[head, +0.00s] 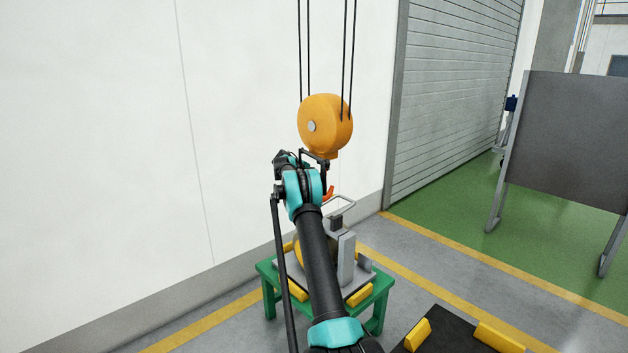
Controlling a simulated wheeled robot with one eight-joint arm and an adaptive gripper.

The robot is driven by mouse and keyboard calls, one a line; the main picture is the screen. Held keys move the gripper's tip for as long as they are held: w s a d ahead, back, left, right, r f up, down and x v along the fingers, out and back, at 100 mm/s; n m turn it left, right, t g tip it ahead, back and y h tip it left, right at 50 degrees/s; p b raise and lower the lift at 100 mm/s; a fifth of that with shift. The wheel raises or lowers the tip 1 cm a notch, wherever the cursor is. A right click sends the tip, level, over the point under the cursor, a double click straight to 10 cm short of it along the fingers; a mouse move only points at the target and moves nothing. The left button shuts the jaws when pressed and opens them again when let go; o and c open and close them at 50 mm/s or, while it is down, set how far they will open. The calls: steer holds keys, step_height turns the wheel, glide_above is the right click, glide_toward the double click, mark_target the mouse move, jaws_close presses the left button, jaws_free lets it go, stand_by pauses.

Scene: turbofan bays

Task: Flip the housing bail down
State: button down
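The housing (346,258) is a grey block-like unit with a yellow round part, standing on a green stand (378,290). My arm hides much of it. The bail (343,200) is a thin pale loop at the housing's top. It sticks up at a tilt towards the right, above a dark block. The far end of my arm is just left of and above the bail, near the hoist block. My gripper is mostly hidden behind my own arm links, so its fingers cannot be made out. I cannot tell whether it touches anything.
An orange hoist block (325,122) hangs on cables directly above the housing, with a red-orange piece (328,193) below it. A white wall is behind on the left. A dark platform with yellow blocks (497,338) is at the lower right. Green floor lies beyond.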

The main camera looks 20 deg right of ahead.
steer(key=shift+w+d+f, duration=0.2)
steer(key=shift+d+f, duration=0.05)
steer(key=shift+d, duration=0.3)
steer(key=v, duration=1.2)
steer(key=shift+s, duration=0.1)
stand_by(0.4)
steer(key=s+a+m+y, duration=0.15)
steer(key=s+a, duration=0.35)
steer(key=s, duration=0.5)
steer(key=s+a+r+y, duration=0.15)
steer(key=s+a, duration=0.25)
steer(key=s, duration=0.6)
steer(key=s+a+m+y, duration=0.15)
steer(key=s+a, duration=0.35)
steer(key=s, duration=0.5)
steer(key=s+a+f+y, duration=0.2)
steer(key=s+a+f, duration=0.2)
steer(key=s, duration=0.7)
steer(key=s+a+f+y, duration=0.2)
steer(key=s+a+f, duration=0.2)
steer(key=s, duration=0.8)
steer(key=s+a+f+m+y, duration=0.1)
steer(key=s+a+f, duration=0.3)
steer(key=s, duration=0.7)
steer(key=shift+s+f+y, duration=0.2)
steer(key=shift+f+y, duration=0.25)
steer(key=shift+f, duration=0.05)
